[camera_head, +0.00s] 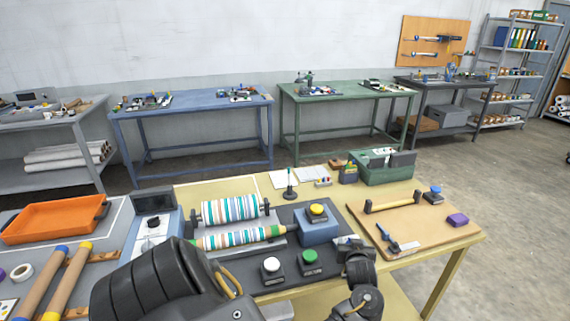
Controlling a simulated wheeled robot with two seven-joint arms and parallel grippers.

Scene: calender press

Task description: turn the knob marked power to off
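A blue-grey control box (150,239) stands left of the press rollers, with a dark screen panel (153,200) on top. A small dark knob (153,222) is on its pale face. Its marking and pointer are too small to read, and I cannot tell whether it is the power knob. My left arm's thick dark links cover the lower part of the box, and the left gripper's fingers do not show. My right gripper (349,244) is over the right edge of the dark press base, away from the box. Its fingers are too small to tell open from shut.
Striped rollers (232,210) lie right of the box. A blue box with a yellow button (317,209), a white button (271,265) and a green button (309,256) stand on the base. An orange tray (52,219) is left. A tool board (415,222) is right.

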